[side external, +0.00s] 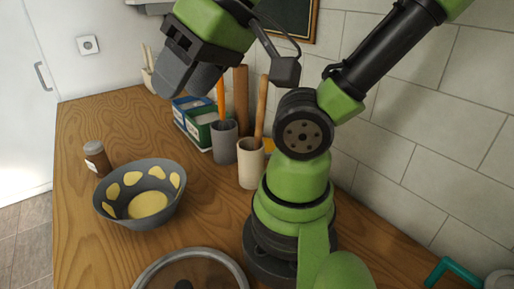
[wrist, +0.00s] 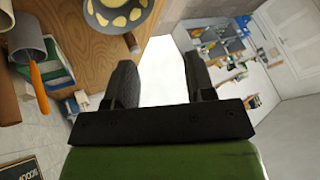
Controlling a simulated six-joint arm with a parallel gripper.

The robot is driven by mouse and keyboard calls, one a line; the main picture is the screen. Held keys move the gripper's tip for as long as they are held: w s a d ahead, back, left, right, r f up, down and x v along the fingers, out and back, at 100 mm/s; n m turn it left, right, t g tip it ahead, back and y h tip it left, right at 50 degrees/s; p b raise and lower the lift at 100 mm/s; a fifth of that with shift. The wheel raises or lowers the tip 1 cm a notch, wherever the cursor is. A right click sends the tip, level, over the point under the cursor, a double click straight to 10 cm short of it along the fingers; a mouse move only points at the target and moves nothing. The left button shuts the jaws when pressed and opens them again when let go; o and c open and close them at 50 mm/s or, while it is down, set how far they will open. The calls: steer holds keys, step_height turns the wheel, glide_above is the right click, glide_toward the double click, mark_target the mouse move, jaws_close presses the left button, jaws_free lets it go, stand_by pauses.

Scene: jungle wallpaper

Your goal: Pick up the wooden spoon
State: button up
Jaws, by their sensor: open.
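A slim wooden handle (side external: 262,105), which looks like the wooden spoon, stands upright in a cream cup (side external: 251,167) beside my base; its lower end is hidden in the cup. A grey cup (side external: 224,145) with an orange handle (side external: 221,98) stands just left of it, and both also show at the left of the wrist view, the grey cup (wrist: 31,45) and the orange handle (wrist: 38,88). My gripper (side external: 172,84) is high above the counter, left of the cups and apart from them. In the wrist view my gripper (wrist: 160,75) has its fingers apart with nothing between them.
A thicker wooden rod (side external: 241,95) stands behind the cups. A green and white box (side external: 192,122) lies behind them. A grey patterned bowl (side external: 140,192), a brown jar (side external: 96,158) and a round lid-like dish (side external: 190,273) occupy the counter (side external: 75,235). A tiled wall (side external: 425,130) bounds the right.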

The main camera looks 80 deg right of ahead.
steer(key=d+f+n+g+h, duration=0.1)
steer(key=d+n+g+h, duration=0.3)
steer(key=d+n, duration=0.4)
steer(key=n+g+h, duration=0.2)
steer(key=n+g, duration=0.4)
steer(key=n, duration=0.1)
glide_toward(261, 85)
step_height(261, 85, down, 2)
steer(key=x, duration=0.4)
steer(key=shift+s+d, duration=0.15)
steer(key=shift+s, duration=0.25)
steer(key=shift+x, duration=2.9)
steer(key=shift+w+d, duration=0.15)
steer(key=shift+d, duration=0.05)
steer(key=shift+c, duration=0.5)
jaws_close()
